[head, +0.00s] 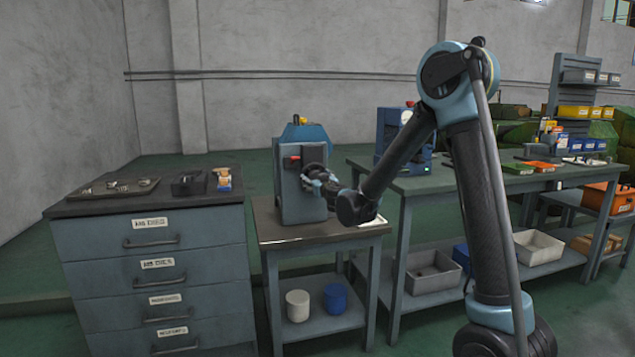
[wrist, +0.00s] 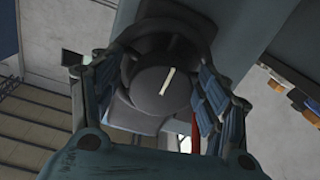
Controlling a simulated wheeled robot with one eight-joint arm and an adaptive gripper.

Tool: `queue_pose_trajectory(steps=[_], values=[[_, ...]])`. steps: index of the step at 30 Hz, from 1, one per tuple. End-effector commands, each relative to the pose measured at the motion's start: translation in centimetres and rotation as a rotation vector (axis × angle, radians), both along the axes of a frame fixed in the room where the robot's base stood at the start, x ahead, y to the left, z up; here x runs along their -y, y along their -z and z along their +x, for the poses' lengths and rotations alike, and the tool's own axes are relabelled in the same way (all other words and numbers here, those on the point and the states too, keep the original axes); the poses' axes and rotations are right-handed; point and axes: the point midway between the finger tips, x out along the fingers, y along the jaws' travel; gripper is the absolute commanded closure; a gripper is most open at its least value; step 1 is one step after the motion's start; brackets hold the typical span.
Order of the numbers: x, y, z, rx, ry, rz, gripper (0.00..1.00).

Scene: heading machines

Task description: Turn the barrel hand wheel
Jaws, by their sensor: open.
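The barrel hand wheel (head: 314,172) is a dark round wheel on the right face of a blue-grey machine (head: 299,205) on a small bench. In the wrist view the wheel (wrist: 150,100) shows a dark round face with a white line, which leans slightly right at its top. My gripper (head: 325,185) is at the wheel and partly covers it in the head view. In the wrist view my gripper (wrist: 163,85) is open, with one finger on each side of the dark face. I cannot tell whether the fingers touch it.
A drawer cabinet (head: 160,260) stands left of the small bench (head: 335,232). A long workbench (head: 440,182) with bins is on the right. A white pot (head: 298,305) and a blue pot (head: 335,298) stand on the bench's lower shelf.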

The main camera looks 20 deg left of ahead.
Motion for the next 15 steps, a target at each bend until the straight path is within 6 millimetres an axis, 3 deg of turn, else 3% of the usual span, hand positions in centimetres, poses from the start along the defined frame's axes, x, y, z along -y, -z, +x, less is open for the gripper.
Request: queue_pose_trajectory(steps=[11, 15], values=[[-0.23, 0.00, 0.41, 0.000, 0.000, 0.000, 0.31], [-0.22, 0.00, 0.40, 0.000, 0.000, 0.000, 0.63]])
